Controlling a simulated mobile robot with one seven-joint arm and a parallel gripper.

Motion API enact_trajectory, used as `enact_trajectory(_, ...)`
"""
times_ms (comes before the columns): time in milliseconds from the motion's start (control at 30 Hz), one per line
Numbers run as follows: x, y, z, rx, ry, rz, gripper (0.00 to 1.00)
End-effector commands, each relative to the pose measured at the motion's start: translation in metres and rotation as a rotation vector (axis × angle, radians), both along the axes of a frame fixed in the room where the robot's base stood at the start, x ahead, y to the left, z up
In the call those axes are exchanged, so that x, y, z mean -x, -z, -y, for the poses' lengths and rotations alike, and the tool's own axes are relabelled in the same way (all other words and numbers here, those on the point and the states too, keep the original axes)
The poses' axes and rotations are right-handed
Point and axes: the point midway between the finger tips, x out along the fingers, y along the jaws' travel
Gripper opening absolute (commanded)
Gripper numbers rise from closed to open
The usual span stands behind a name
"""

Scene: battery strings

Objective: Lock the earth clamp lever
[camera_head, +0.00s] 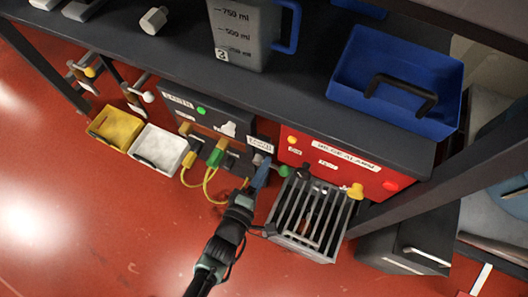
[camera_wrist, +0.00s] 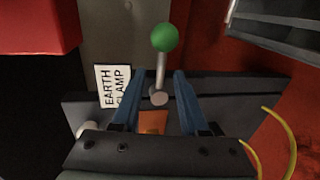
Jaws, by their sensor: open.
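The earth clamp lever is a pale rod with a green ball knob (camera_wrist: 165,38). In the wrist view it stands nearly upright in the picture, its round base (camera_wrist: 158,96) showing between my fingers and its knob beyond the fingertips. An "EARTH CLAMP" label (camera_wrist: 114,87) is beside it. My gripper (camera_wrist: 160,76) is open, with one blue finger on each side of the rod and no clear contact. In the head view my gripper (camera_head: 262,171) is at the grey panel's right end, just left of a green knob (camera_head: 284,170). The clamp's body is largely hidden there.
A dark shelf (camera_head: 130,45) overhangs the panels. The red floor in front is open.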

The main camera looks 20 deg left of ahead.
Motion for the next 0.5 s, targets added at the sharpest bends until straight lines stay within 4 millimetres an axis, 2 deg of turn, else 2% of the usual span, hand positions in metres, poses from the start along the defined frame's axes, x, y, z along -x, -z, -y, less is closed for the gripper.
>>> enact_trajectory(167, 0.016, -0.006, -0.002, 0.000, -0.002, -0.002, 0.43)
enact_trajectory(500, 0.088, -0.021, -0.005, -0.001, -0.002, -0.005, 0.43)
